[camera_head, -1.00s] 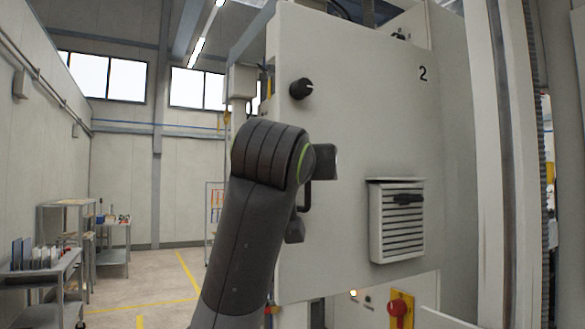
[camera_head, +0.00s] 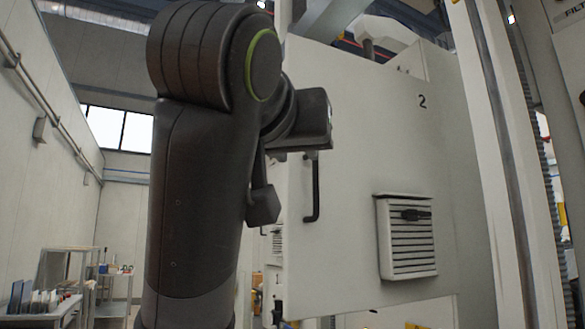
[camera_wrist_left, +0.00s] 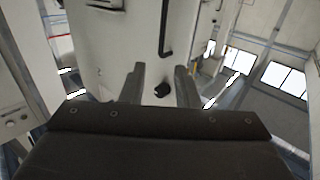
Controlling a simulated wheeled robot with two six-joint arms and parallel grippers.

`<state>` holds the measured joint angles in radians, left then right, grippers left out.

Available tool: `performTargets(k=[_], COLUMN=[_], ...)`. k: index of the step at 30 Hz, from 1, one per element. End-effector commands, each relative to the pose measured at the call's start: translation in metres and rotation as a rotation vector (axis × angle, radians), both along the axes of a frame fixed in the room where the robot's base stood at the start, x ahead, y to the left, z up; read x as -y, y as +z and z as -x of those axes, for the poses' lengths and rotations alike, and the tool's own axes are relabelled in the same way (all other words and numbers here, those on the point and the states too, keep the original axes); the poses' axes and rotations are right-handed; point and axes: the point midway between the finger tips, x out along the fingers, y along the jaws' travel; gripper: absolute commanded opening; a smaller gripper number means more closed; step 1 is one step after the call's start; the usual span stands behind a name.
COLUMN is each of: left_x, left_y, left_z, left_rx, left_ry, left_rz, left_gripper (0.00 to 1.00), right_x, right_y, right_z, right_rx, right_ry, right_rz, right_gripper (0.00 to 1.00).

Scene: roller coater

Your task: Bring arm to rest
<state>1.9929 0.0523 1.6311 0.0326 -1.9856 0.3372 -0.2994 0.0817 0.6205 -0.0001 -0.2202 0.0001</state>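My left arm (camera_head: 195,190) rises from the lower left in the head view and bends at its top, in front of a white machine cabinet. Its gripper is largely hidden there; a small dark part hangs below the wrist. In the left wrist view, my left gripper (camera_wrist_left: 160,75) shows two fingers with a gap between them and nothing held. The cabinet door (camera_head: 365,150) carries the number 2 and a black handle (camera_head: 314,190). My right gripper is out of view.
A louvred vent box (camera_head: 407,240) sticks out from the cabinet. A white vertical post (camera_head: 495,150) stands to the right. Shelves and a cart (camera_head: 45,308) stand far left. Open hall lies between them and my arm.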

Motion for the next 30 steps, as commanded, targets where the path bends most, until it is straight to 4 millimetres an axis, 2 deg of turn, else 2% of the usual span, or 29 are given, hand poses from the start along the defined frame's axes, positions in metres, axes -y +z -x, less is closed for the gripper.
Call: performTargets(k=[4, 23, 26, 29, 30], left_x=[-0.001, -0.002, -0.006, -0.015, -0.020], left_y=[-0.001, -0.001, -0.013, -0.042, -0.057], left_z=[0.003, 0.002, -0.011, -0.039, -0.053], left_rx=[0.000, -0.003, -0.022, -0.064, -0.085], left_ry=[0.001, 0.001, 0.006, 0.017, 0.022], left_rz=[0.001, 0.001, 0.001, 0.000, -0.001], left_gripper=[0.28, 0.28, 0.28, 0.28, 0.28], right_x=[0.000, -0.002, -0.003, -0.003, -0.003], right_y=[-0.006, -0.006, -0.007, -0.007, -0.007], right_z=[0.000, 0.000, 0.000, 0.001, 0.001], right_rx=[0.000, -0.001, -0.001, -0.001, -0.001], right_ry=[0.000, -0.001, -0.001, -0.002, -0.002], right_rz=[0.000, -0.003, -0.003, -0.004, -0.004], right_gripper=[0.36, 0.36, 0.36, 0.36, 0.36])
